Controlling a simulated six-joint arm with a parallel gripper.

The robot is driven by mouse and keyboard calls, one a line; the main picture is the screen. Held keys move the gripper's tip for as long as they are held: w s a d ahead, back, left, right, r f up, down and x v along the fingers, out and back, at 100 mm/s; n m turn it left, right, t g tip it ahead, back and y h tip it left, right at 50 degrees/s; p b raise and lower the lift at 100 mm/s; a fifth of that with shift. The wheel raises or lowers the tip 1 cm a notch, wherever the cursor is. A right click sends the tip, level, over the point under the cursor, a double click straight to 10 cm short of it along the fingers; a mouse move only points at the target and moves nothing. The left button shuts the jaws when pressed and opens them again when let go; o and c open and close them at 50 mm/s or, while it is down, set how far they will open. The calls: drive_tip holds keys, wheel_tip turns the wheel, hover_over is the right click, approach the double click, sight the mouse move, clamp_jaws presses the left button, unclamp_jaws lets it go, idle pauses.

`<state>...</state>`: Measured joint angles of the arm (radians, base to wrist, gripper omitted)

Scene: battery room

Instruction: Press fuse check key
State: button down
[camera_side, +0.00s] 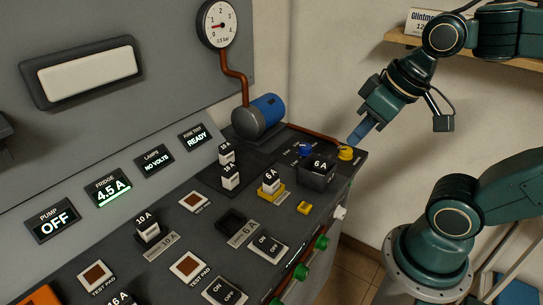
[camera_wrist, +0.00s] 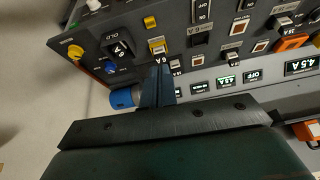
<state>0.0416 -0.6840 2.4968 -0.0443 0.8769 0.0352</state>
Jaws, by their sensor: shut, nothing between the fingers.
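My gripper (camera_side: 357,138) is shut and empty, its blue fingers pointing down and left above the panel's right end. The fingers also show in the wrist view (camera_wrist: 160,76). A round yellow button (camera_side: 345,153) sits at the panel's right corner, just below the fingertips in the side view; in the wrist view the yellow button (camera_wrist: 75,52) is well left of them. A small blue knob (camera_side: 305,150) is beside it, and a small yellow block (camera_side: 304,208) lies nearer the front. A display reads READY (camera_side: 198,137). I cannot read which control is the fuse check key.
A black box (camera_side: 317,177) stands beside the yellow button, with a 6 A fuse showing in it. A blue motor (camera_side: 266,110) and a gauge (camera_side: 219,24) on a pipe are at the back. Several fuses and switches stand up from the panel. A shelf (camera_side: 405,37) is at upper right.

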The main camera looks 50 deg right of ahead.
drive_tip(key=shift+s+r, duration=0.45)
drive_tip(key=shift+s, duration=0.1)
drive_tip(key=shift+w+n, duration=0.15)
drive_tip(key=shift+n, duration=0.25)
drive_tip(key=n+g, duration=0.5)
drive_tip(key=n, duration=1.3)
hover_over(304, 206)
wheel_tip(304, 206, down, 10)
drive_tip(key=shift+f, duration=0.2)
drive_tip(key=shift+f, duration=6.8)
